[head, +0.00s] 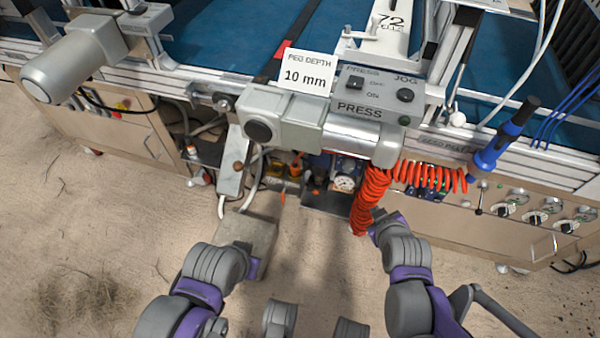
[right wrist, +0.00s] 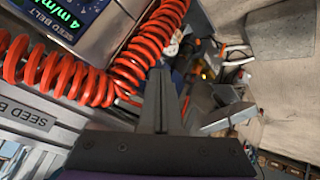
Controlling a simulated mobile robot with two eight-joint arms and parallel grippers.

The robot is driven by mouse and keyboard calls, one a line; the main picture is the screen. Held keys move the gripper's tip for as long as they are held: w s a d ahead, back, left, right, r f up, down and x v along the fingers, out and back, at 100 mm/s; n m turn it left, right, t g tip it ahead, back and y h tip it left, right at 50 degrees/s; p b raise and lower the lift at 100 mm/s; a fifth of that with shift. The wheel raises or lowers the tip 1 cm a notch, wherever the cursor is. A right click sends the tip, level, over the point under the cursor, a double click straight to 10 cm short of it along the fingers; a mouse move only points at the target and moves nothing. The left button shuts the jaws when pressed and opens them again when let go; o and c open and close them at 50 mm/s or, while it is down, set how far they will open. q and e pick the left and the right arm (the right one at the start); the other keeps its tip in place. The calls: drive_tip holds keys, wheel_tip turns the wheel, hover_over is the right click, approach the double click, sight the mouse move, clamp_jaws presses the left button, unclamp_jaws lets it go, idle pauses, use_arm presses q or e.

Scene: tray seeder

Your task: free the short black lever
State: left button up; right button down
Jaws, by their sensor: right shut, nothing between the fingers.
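An orange coiled hose hangs beneath the press; its hanging part (head: 370,200) and its sideways run (head: 430,176) both show. It is close up in the right wrist view (right wrist: 140,50). My right gripper (head: 377,231) is at the lower end of the hanging coil. In the right wrist view its dark fingers (right wrist: 161,92) are together and empty, beside the coils; I cannot tell if they touch. A small dark lever (head: 481,197) stands on the front panel left of the knobs; I cannot tell if it is the short black lever. My left gripper (head: 254,268) shows only partly, its fingers hidden.
The press unit (head: 350,135) overhangs the machine's front. Cluttered gear and a gauge (head: 345,183) sit underneath. A grey slab (head: 245,232) lies on the sandy floor.

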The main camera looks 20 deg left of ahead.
drive_tip(key=w+a+f+n+t+y, duration=0.4)
drive_tip(key=w+a+n, duration=0.45)
drive_tip(key=a, duration=0.45)
drive_tip(key=s+a+f+n+t+y, duration=0.2)
drive_tip(key=a+f+n, duration=0.4)
drive_tip(key=a+f, duration=0.2)
drive_tip(key=shift+s+a+t+y, duration=0.25)
drive_tip(key=shift+a+t+y, duration=0.15)
drive_tip(key=shift+a, duration=0.8)
drive_tip(key=shift+w, duration=0.1)
